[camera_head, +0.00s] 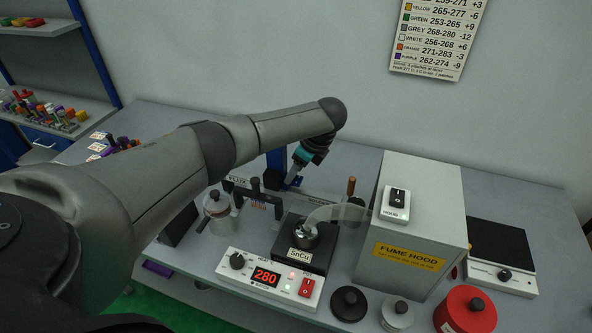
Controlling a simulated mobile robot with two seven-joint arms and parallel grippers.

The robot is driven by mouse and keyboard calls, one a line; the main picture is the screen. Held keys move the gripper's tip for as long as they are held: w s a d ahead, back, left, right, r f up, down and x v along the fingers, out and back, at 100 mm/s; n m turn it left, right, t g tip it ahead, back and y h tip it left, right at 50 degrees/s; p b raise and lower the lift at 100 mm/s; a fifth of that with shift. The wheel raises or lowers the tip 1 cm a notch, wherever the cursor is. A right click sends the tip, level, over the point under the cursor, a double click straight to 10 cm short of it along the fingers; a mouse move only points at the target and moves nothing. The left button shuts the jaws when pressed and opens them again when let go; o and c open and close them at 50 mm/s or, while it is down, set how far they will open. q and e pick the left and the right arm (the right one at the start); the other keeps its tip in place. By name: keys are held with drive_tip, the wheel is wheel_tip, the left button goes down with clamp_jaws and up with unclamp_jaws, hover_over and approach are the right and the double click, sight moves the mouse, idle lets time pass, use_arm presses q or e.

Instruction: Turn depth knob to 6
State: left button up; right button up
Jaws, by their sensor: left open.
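My left arm reaches in from the left, and my left gripper (292,180) points down over the back of the bench, beside a blue post (274,162). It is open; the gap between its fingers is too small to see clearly. No knob in view can be read as the depth knob; one near the post may be hidden by the gripper. A black knob (237,261) sits on the white controller (262,281), whose red display reads 280. My right gripper is not in view.
The solder pot (303,242) labelled SnCu stands in front of the gripper. The fume hood (408,240) blocks the right side. A lidded metal pot (217,207), black weight (348,303), red canister (465,310) and hot plate (499,249) stand around.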

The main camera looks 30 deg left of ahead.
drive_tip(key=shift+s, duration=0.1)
use_arm(q)
clamp_jaws()
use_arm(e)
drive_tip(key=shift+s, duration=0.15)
use_arm(q)
drive_tip(key=shift+d, duration=0.1)
idle(0.4)
drive_tip(key=shift+w+n+g, duration=0.1)
drive_tip(key=shift+n+g, duration=0.3)
drive_tip(key=shift+n, duration=0.3)
drive_tip(key=shift+f+n+g+b, duration=0.15)
drive_tip(key=shift+n+g+b, duration=0.15)
drive_tip(key=shift+n+b, duration=0.45)
drive_tip(key=n+g+b, duration=0.1)
drive_tip(key=n+b, duration=0.1)
drive_tip(key=b, duration=0.2)
drive_tip(key=n+h+b, duration=0.1)
drive_tip(key=n+b, duration=0.2)
drive_tip(key=b, duration=0.1)
drive_tip(key=shift+w+g, duration=0.2)
drive_tip(key=shift+g, duration=0.2)
drive_tip(key=shift+n+b, duration=0.55)
drive_tip(key=shift+b, duration=0.6)
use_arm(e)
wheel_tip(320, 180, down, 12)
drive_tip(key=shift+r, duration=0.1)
